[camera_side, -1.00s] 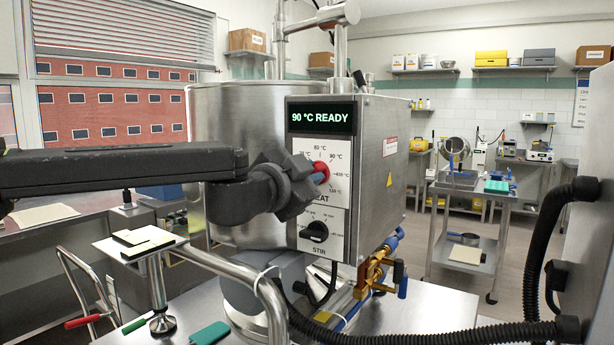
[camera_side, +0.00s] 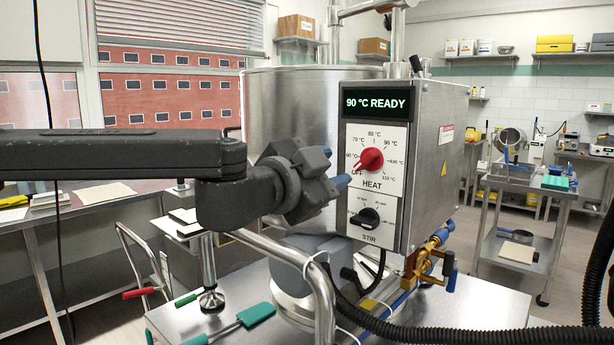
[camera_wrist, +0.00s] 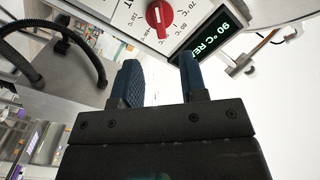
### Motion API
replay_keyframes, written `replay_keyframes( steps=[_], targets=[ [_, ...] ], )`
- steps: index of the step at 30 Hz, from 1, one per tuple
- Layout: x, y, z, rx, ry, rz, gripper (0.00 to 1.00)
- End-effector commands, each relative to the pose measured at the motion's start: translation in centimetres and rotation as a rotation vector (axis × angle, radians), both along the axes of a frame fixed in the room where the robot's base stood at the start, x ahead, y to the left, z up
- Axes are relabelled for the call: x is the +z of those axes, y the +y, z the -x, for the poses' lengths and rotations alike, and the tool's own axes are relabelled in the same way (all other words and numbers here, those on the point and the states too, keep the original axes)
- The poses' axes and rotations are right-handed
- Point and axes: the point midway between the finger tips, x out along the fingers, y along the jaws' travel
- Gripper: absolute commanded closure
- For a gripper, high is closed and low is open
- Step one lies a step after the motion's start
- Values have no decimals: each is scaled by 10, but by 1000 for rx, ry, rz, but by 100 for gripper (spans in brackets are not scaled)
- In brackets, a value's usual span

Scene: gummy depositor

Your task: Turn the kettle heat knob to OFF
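The red heat knob (camera_side: 371,160) is on the white HEAT panel of the grey control box (camera_side: 434,160). In the side view its pointer end is turned to the lower left, toward the OFF mark. The display (camera_side: 376,102) reads 90 °C READY. My gripper (camera_side: 338,170) is left of the knob and apart from it. In the wrist view my gripper (camera_wrist: 160,70) has its two blue fingertips spread with nothing between them. The red knob (camera_wrist: 159,17) shows beyond them near the top edge.
The black STIR knob (camera_side: 368,217) is below the heat panel. The large steel kettle (camera_side: 290,105) stands behind my gripper. A brass valve (camera_side: 428,258) and a black hose (camera_side: 470,336) are low on the right. A bent steel rail (camera_side: 318,290) runs below my gripper.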

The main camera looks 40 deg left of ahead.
Motion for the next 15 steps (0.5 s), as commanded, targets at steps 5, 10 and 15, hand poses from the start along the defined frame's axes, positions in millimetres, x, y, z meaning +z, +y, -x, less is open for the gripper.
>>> replay_keyframes(
  steps=[5,10,15],
  targets=[
    [1,-1,32,-3,-1,1,61],
    [0,0,47,-1,-1,0,61],
    [0,0,50,0,0,0,61]
  ],
)
